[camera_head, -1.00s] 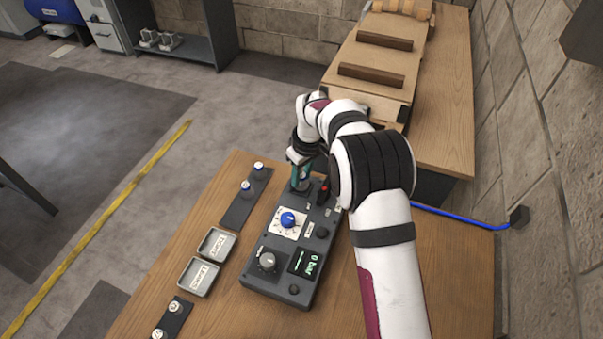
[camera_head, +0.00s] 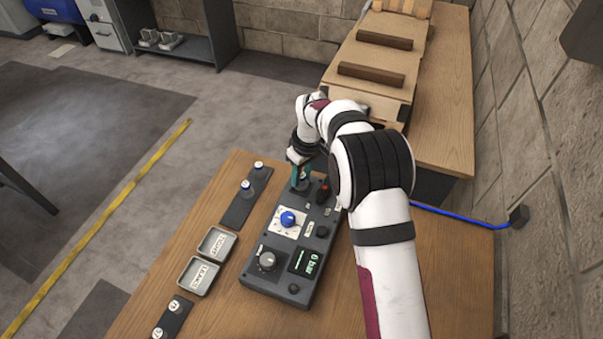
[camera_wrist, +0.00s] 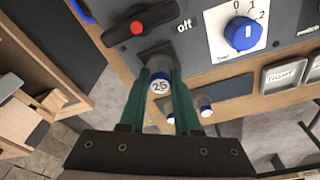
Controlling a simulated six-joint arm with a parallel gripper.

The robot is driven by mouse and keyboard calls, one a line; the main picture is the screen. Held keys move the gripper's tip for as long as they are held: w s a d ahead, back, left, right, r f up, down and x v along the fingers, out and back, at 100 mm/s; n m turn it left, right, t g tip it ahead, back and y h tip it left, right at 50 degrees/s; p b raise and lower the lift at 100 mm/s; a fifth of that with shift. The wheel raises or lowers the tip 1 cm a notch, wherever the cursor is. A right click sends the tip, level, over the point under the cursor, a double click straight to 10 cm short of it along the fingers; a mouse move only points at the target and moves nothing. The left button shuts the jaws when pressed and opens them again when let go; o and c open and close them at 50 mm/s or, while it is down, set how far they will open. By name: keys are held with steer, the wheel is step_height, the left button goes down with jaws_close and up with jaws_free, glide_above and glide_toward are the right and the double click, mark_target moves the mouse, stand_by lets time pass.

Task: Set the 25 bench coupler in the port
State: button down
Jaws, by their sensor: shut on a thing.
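The 25 coupler (camera_wrist: 160,86), with a white "25" face and a blue ring, sits between the green fingers of my gripper (camera_wrist: 163,90). My gripper is shut on it. In the head view my gripper (camera_head: 300,178) points down at the far end of the dark grey bench unit (camera_head: 268,287). The grey port (camera_wrist: 157,54) is right at the coupler in the wrist view. The fingers and coupler hide part of the port, so I cannot tell how deep the coupler sits.
The unit has a red-knobbed lever (camera_wrist: 137,27), a blue dial (camera_head: 288,219), a grey knob (camera_head: 267,261) and a display (camera_head: 304,262) reading 6 bar. Left stand a rack (camera_head: 238,210) with two couplers, a TIGHT tray (camera_head: 231,233), a LEAKS tray (camera_head: 210,290) and another rack (camera_head: 173,318).

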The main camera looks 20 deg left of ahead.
steer(key=shift+f, duration=0.4)
stand_by(0.3)
steer(key=shift+c, duration=0.3)
jaws_free()
steer(key=shift+r, duration=3.55)
